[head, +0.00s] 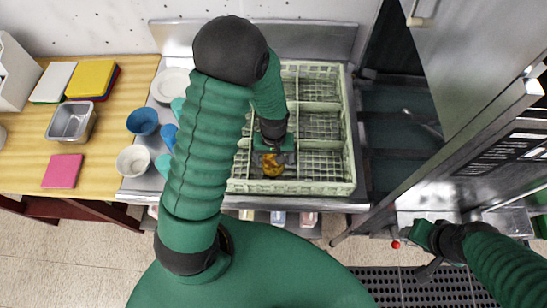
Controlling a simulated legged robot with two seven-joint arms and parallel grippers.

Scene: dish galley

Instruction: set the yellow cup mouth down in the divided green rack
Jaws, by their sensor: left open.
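The divided green rack (351,130) lies on the metal counter in the middle of the head view. The yellow cup (272,169) is in its front left part, directly below my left gripper (273,158). The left gripper is open, with its fingers close over the cup. The gripper covers part of the cup, and I cannot tell which way its mouth faces. My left arm hides the left side of the rack. My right gripper (424,250) is at the lower right, away from the rack; its finger opening is unclear.
A blue bowl (142,122), a white cup (133,161) and white plates (172,84) stand left of my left arm. A wooden table (105,150) holds a metal pan (71,122), a pink board (63,171) and stacked boards (91,78). A steel machine (490,150) stands at right.

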